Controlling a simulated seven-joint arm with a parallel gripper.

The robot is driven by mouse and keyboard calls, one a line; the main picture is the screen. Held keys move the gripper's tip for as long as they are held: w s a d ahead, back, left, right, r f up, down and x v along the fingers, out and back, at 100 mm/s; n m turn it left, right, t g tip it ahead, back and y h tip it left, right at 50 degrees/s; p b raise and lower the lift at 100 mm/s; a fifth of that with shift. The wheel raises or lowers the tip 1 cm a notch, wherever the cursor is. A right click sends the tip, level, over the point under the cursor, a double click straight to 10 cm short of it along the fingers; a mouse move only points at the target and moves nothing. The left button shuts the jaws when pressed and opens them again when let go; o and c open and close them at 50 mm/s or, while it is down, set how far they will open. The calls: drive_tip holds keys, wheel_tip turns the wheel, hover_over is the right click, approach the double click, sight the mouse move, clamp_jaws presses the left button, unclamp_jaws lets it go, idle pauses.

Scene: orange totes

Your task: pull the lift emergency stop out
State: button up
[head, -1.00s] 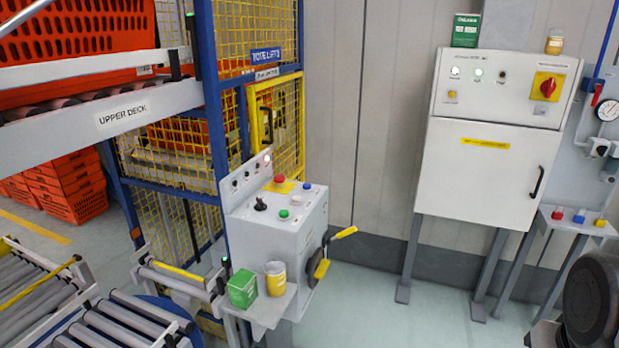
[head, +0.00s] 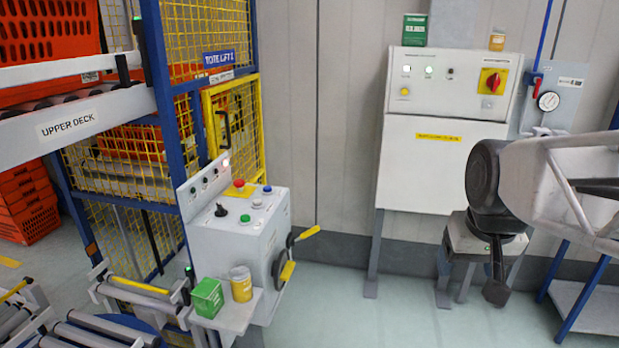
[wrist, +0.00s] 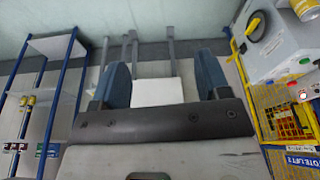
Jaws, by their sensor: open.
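The lift emergency stop is a red mushroom button (head: 239,184) on a yellow plate, on top of the grey lift control box (head: 240,230) in the head view. Whether it is pressed in or out is too small to tell. My gripper (wrist: 163,78) shows in the wrist view with two blue fingers wide apart and nothing between them. It is well away from the control box, which shows at the upper right of the wrist view (wrist: 275,45). My arm is at the right of the head view, apart from the box.
A green carton (head: 207,298) and a yellow-labelled jar (head: 241,284) stand on the box's front shelf. A yellow-handled lever (head: 305,235) sticks out of its right side. The floor between is clear.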

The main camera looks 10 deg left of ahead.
drive_tip(key=w+a+r+n, duration=0.1)
drive_tip(key=w+a+r, duration=0.1)
drive_tip(key=w+a, duration=0.45)
drive_tip(key=w+a+r+n, duration=0.15)
drive_tip(key=w+a, duration=0.25)
drive_tip(key=w, duration=0.6)
drive_tip(key=n+y, duration=0.3)
drive_tip(key=n, duration=0.2)
hover_over(239, 181)
drive_tip(key=s+d, duration=0.2)
wheel_tip(239, 181, down, 11)
drive_tip(key=shift+d, duration=0.15)
drive_tip(key=shift+s, duration=0.1)
drive_tip(key=shift+x, duration=3.85)
